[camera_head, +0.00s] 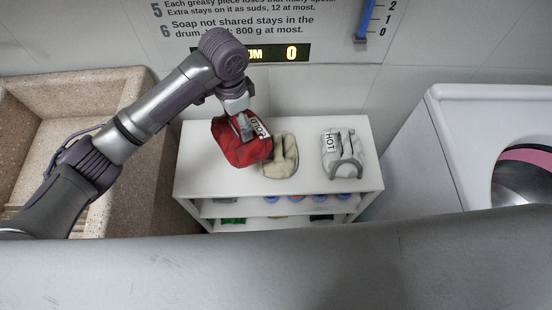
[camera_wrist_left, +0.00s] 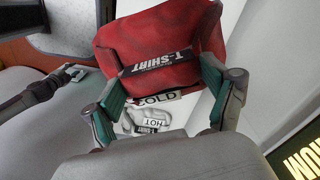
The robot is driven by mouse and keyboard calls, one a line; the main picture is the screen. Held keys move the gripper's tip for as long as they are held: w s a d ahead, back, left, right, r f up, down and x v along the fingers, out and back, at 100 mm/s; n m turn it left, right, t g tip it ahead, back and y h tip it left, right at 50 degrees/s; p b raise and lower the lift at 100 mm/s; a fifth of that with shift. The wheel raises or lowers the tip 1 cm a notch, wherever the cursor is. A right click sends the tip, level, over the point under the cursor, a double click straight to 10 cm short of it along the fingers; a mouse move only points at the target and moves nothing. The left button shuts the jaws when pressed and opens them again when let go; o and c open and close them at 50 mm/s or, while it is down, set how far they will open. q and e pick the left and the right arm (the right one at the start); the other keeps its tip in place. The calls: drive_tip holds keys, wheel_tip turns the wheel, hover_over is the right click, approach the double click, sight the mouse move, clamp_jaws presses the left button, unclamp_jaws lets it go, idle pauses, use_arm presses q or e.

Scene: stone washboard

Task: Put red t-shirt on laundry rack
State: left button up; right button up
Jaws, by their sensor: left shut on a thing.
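The red t-shirt (camera_head: 241,149) is a folded bundle with a COLD tag. It also shows in the left wrist view (camera_wrist_left: 165,38), with a dark T-SHIRT label. My left gripper (camera_head: 243,124) is shut on it, with teal finger pads on either side in the wrist view (camera_wrist_left: 162,100). The shirt is over the left part of the white rack's top (camera_head: 205,180); I cannot tell whether it touches that top. My right gripper is not in view.
A beige folded garment (camera_head: 282,158) is just right of the shirt. A white folded garment tagged HOT (camera_head: 344,156) lies further right on the rack. A stone basin (camera_head: 120,92) stands left, and a white machine (camera_head: 440,125) with a round opening holding something pink (camera_head: 525,157) stands right.

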use_arm(q)
drive_tip(key=shift+w+d+f+m, duration=0.1)
drive_tip(key=shift+d+f+m, duration=0.3)
drive_tip(key=shift+f, duration=0.2)
drive_tip(key=shift+w+d+f+m, duration=0.1)
drive_tip(key=shift+d+f+m, duration=0.3)
drive_tip(key=shift+f, duration=0.2)
drive_tip(key=shift+w+a+f, duration=0.2)
drive_tip(key=shift+a+f, duration=1.6)
drive_tip(key=shift+a, duration=0.15)
drive_tip(key=shift+w+a+f, duration=0.2)
drive_tip(key=shift+a+f, duration=1.65)
drive_tip(key=shift+a, duration=0.15)
drive_tip(key=shift+w+a+f, duration=0.2)
drive_tip(key=shift+a+f, duration=1.6)
drive_tip(key=shift+a, duration=0.15)
drive_tip(key=o, duration=1.6)
drive_tip(key=shift+f, duration=0.15)
drive_tip(key=shift+o, duration=0.2)
wheel_tip(320, 180, up, 12)
drive_tip(key=shift+r+p, duration=0.2)
drive_tip(key=shift+p, duration=0.1)
